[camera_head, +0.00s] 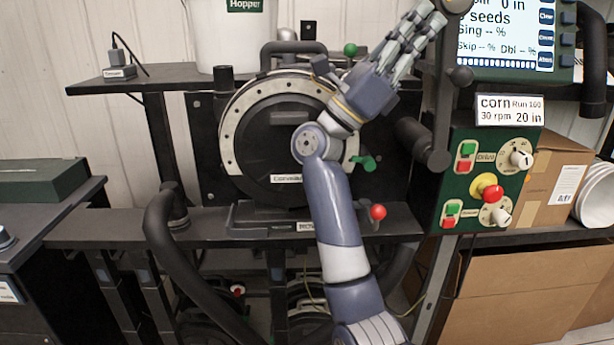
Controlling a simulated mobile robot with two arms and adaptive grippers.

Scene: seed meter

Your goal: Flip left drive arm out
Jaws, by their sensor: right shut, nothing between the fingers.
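My right gripper (428,18) is at the upper middle of the head view, its fingers pointing up and to the right. It is shut and empty. Its fingertips are near a dark bar with round knobs (443,100) that stands beside the display. I cannot tell whether they touch it. The round seed meter (262,130) with a pale ring stands behind my right forearm, which hides its right part. Green knobs show above and to the right of the meter, and a red knob (378,212) stands below. No part is labelled as the left drive arm. My left gripper is out of view.
A white hopper (232,45) stands above the meter. A green control panel (487,180) with buttons and dials and a screen (510,38) are at the right. Cardboard boxes (520,290) are at the lower right. A dark bench (50,230) is at the left.

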